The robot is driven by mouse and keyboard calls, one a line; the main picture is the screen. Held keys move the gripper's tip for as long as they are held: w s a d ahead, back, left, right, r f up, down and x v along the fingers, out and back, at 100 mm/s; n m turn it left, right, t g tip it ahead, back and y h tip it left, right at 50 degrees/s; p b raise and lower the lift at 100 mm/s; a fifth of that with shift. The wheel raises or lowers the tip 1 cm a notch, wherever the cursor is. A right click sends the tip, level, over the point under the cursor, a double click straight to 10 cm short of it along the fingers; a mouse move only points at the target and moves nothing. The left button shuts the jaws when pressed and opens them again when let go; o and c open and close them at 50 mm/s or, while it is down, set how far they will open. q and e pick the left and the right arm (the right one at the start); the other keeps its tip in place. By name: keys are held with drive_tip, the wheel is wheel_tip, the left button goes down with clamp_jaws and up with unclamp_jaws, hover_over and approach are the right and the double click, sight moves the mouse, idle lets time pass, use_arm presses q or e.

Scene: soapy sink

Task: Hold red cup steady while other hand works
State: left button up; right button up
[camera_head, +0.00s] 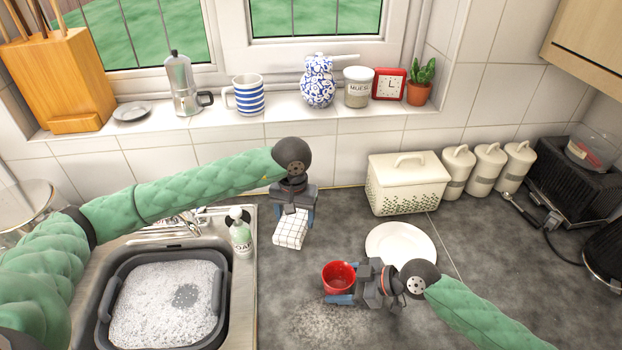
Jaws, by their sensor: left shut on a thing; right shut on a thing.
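The red cup (338,276) stands upright on the dark counter to the right of the sink, its open top facing up. My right gripper (345,283) comes in from the right and is shut on the cup's side. My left gripper (293,210) is farther back, behind and to the left of the cup. It points down and is shut on a white checked cloth (290,232), which hangs below its fingers near the counter. The cloth is apart from the cup.
The sink holds a grey basin of suds (165,300), with a soap bottle (240,232) at its back right corner. A white plate (400,245) lies just behind my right gripper. A bread bin (407,190) and canisters stand along the wall. A pale wet patch (325,325) lies before the cup.

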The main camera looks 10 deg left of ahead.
use_arm(q)
drive_tip(key=s+d+r+m, duration=0.45)
drive_tip(key=d+r, duration=0.25)
drive_tip(key=d, duration=0.3)
drive_tip(key=s+f+m, duration=0.1)
drive_tip(key=s+f, duration=0.4)
drive_tip(key=f, duration=0.1)
drive_tip(key=shift+d+f, duration=0.1)
drive_tip(key=shift+f, duration=0.55)
idle(1.2)
drive_tip(key=shift+w+d+f, duration=0.1)
drive_tip(key=shift+w+d, duration=0.25)
drive_tip(key=shift+w, duration=0.25)
drive_tip(key=shift+w+d+f, duration=0.1)
drive_tip(key=shift+w+d, duration=0.25)
drive_tip(key=shift+w, duration=0.25)
drive_tip(key=shift+s+a, duration=0.1)
